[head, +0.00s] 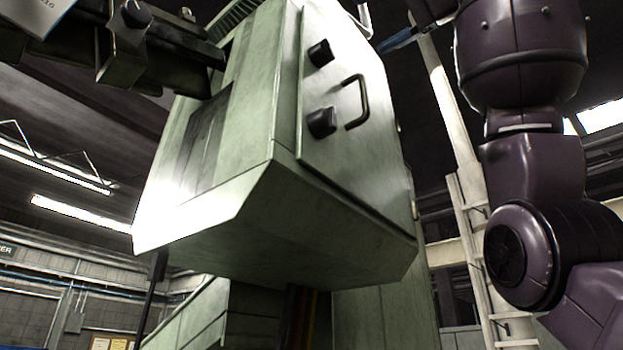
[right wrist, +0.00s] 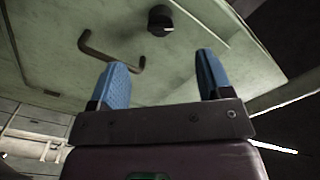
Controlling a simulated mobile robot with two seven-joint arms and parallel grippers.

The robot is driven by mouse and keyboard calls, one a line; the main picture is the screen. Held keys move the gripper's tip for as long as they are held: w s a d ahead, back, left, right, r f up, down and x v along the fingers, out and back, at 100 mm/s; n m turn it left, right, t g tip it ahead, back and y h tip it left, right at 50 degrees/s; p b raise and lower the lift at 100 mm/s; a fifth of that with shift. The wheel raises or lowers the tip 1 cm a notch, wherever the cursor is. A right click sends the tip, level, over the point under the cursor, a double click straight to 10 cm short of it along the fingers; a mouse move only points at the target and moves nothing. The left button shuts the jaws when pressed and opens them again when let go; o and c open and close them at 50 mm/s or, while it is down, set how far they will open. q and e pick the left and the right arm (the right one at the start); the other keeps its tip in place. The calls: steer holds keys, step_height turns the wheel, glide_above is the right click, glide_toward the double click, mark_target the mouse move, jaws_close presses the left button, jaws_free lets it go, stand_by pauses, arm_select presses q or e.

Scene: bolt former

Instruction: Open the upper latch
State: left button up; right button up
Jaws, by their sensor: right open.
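The upper latch (head: 320,53) is a dark knob near the top left of a pale green cabinet door (head: 362,165). A similar lower latch (head: 321,122) sits below it. A dark bar handle (head: 356,102) is to their right; it also shows in the right wrist view (right wrist: 108,52). One latch knob (right wrist: 160,20) shows beyond my fingers there; I cannot tell which. My right gripper (right wrist: 162,82) is open and empty, facing the door and apart from handle and knob. In the head view only a blue finger (head: 397,40) shows, right of the door. My left gripper is not in view.
Dark machinery (head: 140,50) juts out at the upper left beside the cabinet. A pale ladder (head: 475,240) stands behind at right. A light pipe (head: 362,18) runs by the cabinet's top right. The space before the door looks clear.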

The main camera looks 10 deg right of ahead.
mark_target(331, 48)
steer(key=w+a+n+p, duration=0.1)
steer(key=w+a, duration=0.1)
steer(key=w, duration=0.1)
steer(key=w+a+n+p, duration=0.1)
steer(key=w+a, duration=0.2)
steer(key=shift+w, duration=0.2)
steer(key=n+p, duration=0.3)
steer(key=n, duration=0.3)
steer(key=shift+n, duration=0.4)
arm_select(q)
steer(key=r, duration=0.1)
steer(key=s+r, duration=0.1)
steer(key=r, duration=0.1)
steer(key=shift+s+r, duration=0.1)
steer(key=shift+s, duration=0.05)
arm_select(e)
steer(key=shift+s+n, duration=0.1)
steer(key=shift+n, duration=0.2)
